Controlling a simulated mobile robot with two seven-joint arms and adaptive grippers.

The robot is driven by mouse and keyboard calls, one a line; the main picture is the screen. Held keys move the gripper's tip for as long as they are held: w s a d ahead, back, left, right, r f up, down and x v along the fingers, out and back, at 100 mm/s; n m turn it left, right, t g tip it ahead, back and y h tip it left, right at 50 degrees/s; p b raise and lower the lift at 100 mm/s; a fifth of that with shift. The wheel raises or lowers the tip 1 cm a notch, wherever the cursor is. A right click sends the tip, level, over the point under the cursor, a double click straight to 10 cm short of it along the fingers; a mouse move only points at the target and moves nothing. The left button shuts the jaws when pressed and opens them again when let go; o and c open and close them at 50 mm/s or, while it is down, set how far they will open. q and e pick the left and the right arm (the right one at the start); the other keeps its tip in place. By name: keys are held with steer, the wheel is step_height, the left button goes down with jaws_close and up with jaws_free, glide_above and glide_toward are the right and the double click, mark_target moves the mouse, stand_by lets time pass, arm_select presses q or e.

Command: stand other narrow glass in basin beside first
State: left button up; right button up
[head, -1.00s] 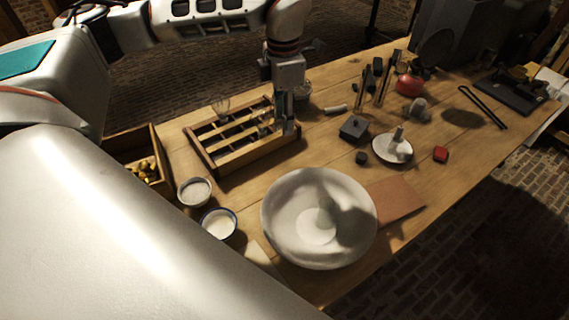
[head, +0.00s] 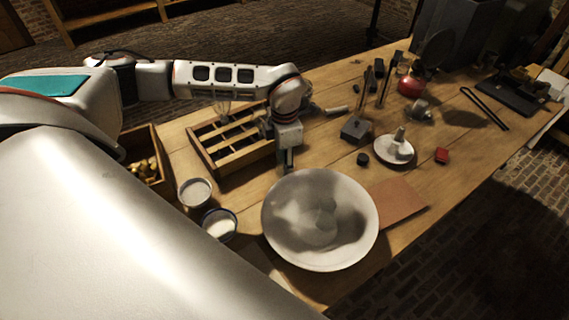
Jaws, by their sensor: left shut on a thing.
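The pale, wide basin (head: 286,248) stands near the front of the table, with soft shadows inside. I cannot make out a glass in it. My left gripper (head: 286,168) points down at the basin's far rim, between it and the wooden rack. It is shut on a narrow glass, which is hardly visible against the fingers and the table. The wooden rack (head: 238,156) lies behind and to the left, partly hidden by my left arm. A clear glass (head: 222,107) shows at its far side, half covered by the arm. My right gripper is out of view.
Two small bowls, one plain (head: 195,192) and one blue-rimmed (head: 219,224), stand left of the basin. A brown board (head: 402,203) lies against its right.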

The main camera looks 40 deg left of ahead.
arm_select(q)
steer(key=shift+f, duration=0.3)
steer(key=shift+f, duration=0.15)
steer(key=o, duration=1.2)
steer(key=shift+o, duration=0.2)
